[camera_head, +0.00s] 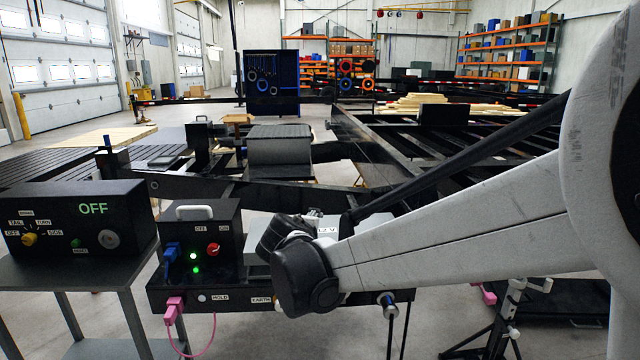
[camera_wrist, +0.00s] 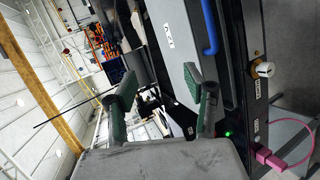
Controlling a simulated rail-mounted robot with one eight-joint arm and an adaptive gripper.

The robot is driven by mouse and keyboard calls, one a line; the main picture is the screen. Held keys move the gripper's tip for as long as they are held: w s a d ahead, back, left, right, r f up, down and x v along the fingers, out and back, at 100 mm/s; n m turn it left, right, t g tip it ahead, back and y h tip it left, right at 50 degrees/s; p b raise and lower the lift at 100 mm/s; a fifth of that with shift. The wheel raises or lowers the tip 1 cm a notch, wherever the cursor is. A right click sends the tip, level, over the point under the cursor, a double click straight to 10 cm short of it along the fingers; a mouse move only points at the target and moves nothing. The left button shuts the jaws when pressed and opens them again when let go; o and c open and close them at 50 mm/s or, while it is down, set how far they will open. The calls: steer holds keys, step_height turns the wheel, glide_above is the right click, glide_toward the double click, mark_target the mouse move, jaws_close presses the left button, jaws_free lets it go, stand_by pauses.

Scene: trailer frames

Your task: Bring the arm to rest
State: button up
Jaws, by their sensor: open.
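My arm reaches in from the right in the head view, and its dark wrist joint is over the right part of the black equipment bench (camera_head: 230,291). My gripper (camera_wrist: 162,80) shows in the wrist view with its two green and dark fingers apart and nothing between them. In the head view the gripper is mostly hidden behind the wrist. A grey box with a blue handle (camera_wrist: 209,28) lies just beyond the fingers in the wrist view; I cannot tell whether they touch it.
A black box with a green light and a red knob (camera_head: 200,248) stands left of my wrist. A control box reading OFF (camera_head: 84,225) stands farther left. A pink plug (camera_head: 174,307) with a cable hangs at the bench front. Black trailer frames (camera_head: 400,150) fill the space behind.

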steer(key=s+d+r+m+g+p, duration=0.4)
steer(key=s+d+m, duration=0.3)
steer(key=s+d, duration=0.95)
steer(key=s+d+f+m+g+y+p, duration=0.1)
steer(key=s+m, duration=0.3)
steer(key=s, duration=0.5)
steer(key=s+d+f+m+g+y+p, duration=0.1)
steer(key=s+d+m, duration=0.3)
steer(key=s, duration=0.5)
steer(key=shift+s+y, duration=0.25)
steer(key=shift+y, duration=0.15)
